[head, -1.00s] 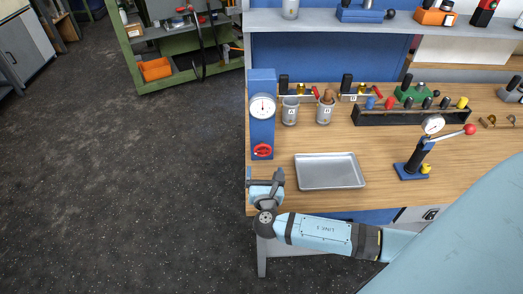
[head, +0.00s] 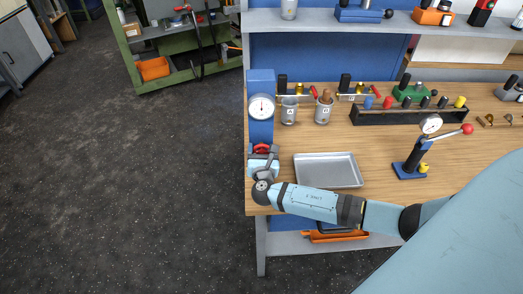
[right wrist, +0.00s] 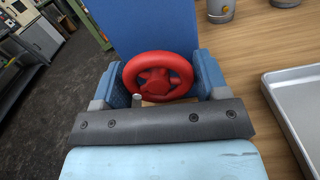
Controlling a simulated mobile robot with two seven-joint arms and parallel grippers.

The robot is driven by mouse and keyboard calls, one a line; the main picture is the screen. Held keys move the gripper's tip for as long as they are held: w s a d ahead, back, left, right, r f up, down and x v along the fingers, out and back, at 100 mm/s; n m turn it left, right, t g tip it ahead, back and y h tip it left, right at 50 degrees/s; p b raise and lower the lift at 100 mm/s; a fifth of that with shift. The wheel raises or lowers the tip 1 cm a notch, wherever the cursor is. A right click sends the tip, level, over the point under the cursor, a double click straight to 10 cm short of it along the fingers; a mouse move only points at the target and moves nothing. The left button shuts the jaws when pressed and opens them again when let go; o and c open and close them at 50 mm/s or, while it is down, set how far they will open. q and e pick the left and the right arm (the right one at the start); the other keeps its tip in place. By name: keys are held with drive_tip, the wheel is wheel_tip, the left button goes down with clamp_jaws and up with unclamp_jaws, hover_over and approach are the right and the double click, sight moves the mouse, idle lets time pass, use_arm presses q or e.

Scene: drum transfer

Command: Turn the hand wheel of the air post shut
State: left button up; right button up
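The air post (head: 261,84) is a blue upright block with a round white gauge (head: 261,107) on its front, at the left end of the bench. Its red hand wheel (head: 262,148) sits low on the front and is partly covered by my right gripper (head: 263,161). In the right wrist view the hand wheel (right wrist: 158,75) lies between the two fingers of my right gripper (right wrist: 160,82), one on each side. The fingers are spread about as wide as the wheel; firm contact cannot be made out. My left gripper is not in view.
An empty metal tray (head: 328,170) lies just right of my right gripper. Two grey cups (head: 289,112) stand right of the post. A dark rack (head: 405,114) and a blue lever press (head: 410,166) stand further right. Open floor lies to the left.

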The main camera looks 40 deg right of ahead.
drive_tip(key=c, duration=0.4)
drive_tip(key=shift+c, duration=0.2)
